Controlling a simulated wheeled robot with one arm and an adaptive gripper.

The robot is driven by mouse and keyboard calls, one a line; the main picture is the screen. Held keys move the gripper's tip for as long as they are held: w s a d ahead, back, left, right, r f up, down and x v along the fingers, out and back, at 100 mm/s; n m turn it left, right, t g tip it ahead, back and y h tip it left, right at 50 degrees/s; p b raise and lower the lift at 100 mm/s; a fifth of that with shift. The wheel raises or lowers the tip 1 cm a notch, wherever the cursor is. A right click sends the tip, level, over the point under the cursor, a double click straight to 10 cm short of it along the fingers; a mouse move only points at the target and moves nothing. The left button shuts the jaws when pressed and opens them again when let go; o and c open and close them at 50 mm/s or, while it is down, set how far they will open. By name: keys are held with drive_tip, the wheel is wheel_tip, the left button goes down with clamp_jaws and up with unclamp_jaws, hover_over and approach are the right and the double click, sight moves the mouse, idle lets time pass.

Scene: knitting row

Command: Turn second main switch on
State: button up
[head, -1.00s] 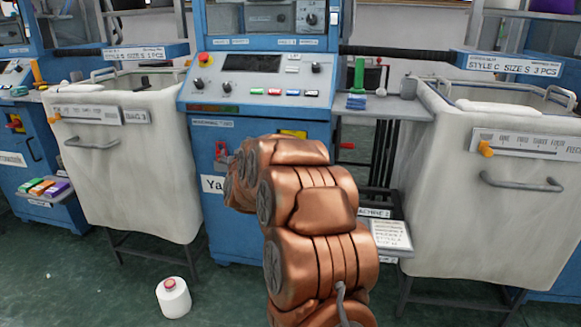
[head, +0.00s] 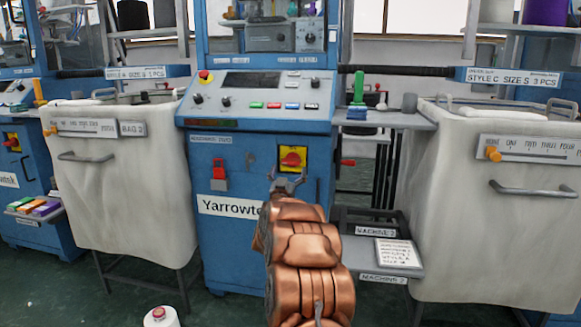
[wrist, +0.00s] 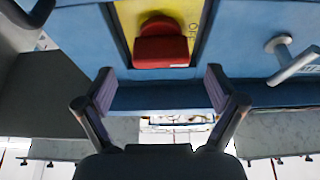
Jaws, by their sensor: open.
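The main switch (head: 293,158) is a red rotary knob on a yellow plate, on the front of the middle blue machine (head: 240,180). My gripper (head: 287,184) is in front of the machine just below the switch. In the wrist view my gripper (wrist: 160,90) is open and empty, its two fingers apart with the knob beyond the gap. I see no contact with the knob.
A red lever or lock (head: 220,172) is left of the switch. Above is a control panel (head: 260,95) with knobs and buttons. White fabric bins (head: 120,200) (head: 490,240) flank the machine. A shelf with a paper (head: 398,253) is at lower right; a white cone (head: 160,317) is on the floor.

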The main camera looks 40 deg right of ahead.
sight(291, 164)
drive_tip(key=shift+b+x, duration=0.6)
drive_tip(key=shift+x, duration=1.5)
drive_tip(key=c, duration=1.1)
drive_tip(key=shift+c, duration=0.2)
